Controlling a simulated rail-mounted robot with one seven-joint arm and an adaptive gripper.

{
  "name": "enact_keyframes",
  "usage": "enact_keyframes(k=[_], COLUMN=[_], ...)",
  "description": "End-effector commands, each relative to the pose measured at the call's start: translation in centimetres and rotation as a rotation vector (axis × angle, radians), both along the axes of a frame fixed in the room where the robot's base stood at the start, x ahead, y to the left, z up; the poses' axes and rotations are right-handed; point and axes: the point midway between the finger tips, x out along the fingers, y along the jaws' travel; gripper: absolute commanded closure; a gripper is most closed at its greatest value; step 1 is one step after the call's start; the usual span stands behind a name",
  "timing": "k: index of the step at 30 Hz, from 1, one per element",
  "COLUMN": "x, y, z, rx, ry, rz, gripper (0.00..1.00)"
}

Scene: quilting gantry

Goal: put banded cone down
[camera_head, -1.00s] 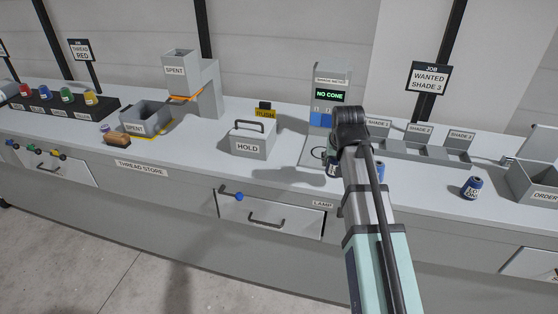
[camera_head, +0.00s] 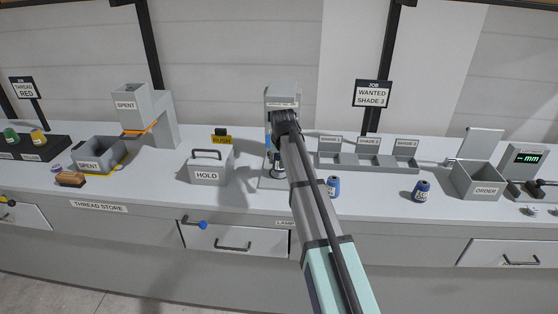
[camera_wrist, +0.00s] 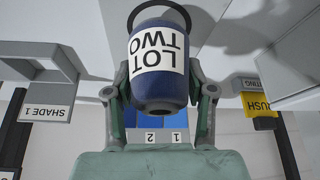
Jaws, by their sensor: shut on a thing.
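My gripper (camera_wrist: 160,88) is shut on a dark blue cone (camera_wrist: 160,95) with a white band reading LOT TWO, in the wrist view. The fingers press its two sides. A dark ring (camera_wrist: 133,16) on the pale surface shows past the cone's labelled end in the wrist view. I cannot tell whether the cone touches the station. Two other blue banded cones stand on the bench, one right beside my arm (camera_head: 333,187), one farther right (camera_head: 422,190).
A grey HOLD box (camera_head: 207,175) with a handle stands left of the station. Shade bins (camera_head: 365,165) are behind right, and the ORDER box (camera_head: 483,187) is far right. A WANTED SHADE 3 sign (camera_head: 373,94) stands behind. Bench between the two standing cones is clear.

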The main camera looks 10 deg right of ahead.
Motion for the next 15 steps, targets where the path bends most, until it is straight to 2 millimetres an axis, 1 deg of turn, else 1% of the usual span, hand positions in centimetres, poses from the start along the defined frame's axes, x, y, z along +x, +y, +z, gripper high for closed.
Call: enact_keyframes(k=[1,7,10,12,15], x=[0.6,1.5,2.8,2.3,2.3], y=[0.0,-0.1,-0.2,-0.2,-0.2], z=[0.1,0.0,0.1,-0.9,-2.3], rx=[0.000,0.000,0.000,0.000,0.000], ry=[0.001,0.000,0.000,0.002,0.002], rz=[0.000,0.000,0.000,0.000,0.000], gripper=[0.84,0.84,0.84,0.84,0.84])
